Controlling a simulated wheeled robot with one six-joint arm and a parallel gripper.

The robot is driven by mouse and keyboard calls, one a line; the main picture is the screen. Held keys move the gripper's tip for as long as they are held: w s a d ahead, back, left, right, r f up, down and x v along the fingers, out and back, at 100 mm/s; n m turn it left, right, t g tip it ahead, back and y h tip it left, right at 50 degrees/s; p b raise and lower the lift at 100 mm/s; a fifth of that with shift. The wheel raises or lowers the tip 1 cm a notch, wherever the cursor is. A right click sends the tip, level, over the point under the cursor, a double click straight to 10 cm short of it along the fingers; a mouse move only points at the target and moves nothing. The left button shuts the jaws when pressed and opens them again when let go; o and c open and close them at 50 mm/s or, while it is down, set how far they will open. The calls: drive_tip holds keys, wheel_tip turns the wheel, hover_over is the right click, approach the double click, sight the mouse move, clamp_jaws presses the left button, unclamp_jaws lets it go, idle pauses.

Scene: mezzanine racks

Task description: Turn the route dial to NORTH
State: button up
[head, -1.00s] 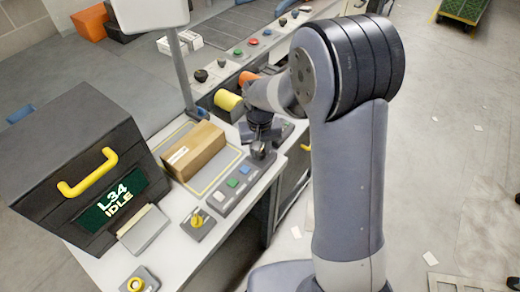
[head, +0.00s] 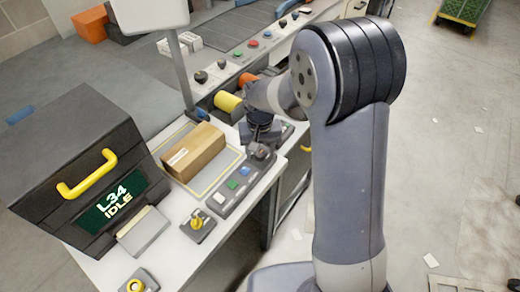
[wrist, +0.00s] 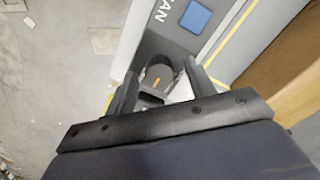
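A dark round dial (wrist: 158,77) with a short orange mark sits on the grey button panel in the wrist view. In the head view the dial (head: 260,153) is at the panel's far end, just under my gripper (head: 262,137). My gripper (wrist: 164,88) is open, with one finger on each side of the dial. Gaps seem to show between the dial and the fingers. I cannot read any position labels around the dial.
The panel (head: 216,209) also carries blue, green and white buttons (head: 244,170). A cardboard box (head: 194,150) lies beside it. A yellow rotary switch (head: 197,222) stands nearer. A dark cabinet (head: 60,135) with a lit L34 IDLE sign stands at left.

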sight(260, 153)
drive_tip(key=shift+r, duration=0.1)
wheel_tip(260, 153, up, 10)
drive_tip(key=shift+r+b, duration=0.25)
drive_tip(key=shift+b, duration=0.15)
idle(0.4)
wheel_tip(260, 153, down, 11)
drive_tip(key=shift+r+p, duration=0.1)
drive_tip(key=shift+p, duration=0.35)
drive_tip(key=shift+n, duration=0.3)
